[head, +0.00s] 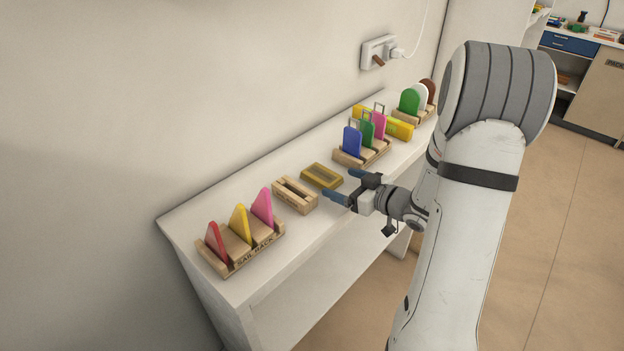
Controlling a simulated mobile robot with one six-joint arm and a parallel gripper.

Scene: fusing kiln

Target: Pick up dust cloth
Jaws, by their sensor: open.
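My gripper (342,184) is open and empty over the front edge of the white shelf, its two blue-tipped fingers pointing left. Just beyond the fingertips a flat mustard-yellow rectangular piece (321,176) with a darker middle lies on the shelf top. It is apart from the fingers as far as I can see. I cannot make out a thing that is clearly a dust cloth; I cannot tell whether this yellow piece is one.
The white shelf (205,213) runs along the wall. A sail rack (242,256), a slotted wooden block (295,195), a rack with blue, green and pink pieces (362,153), a long yellow item (398,127) and a far rack (410,116) stand on it. A socket (376,53) is above.

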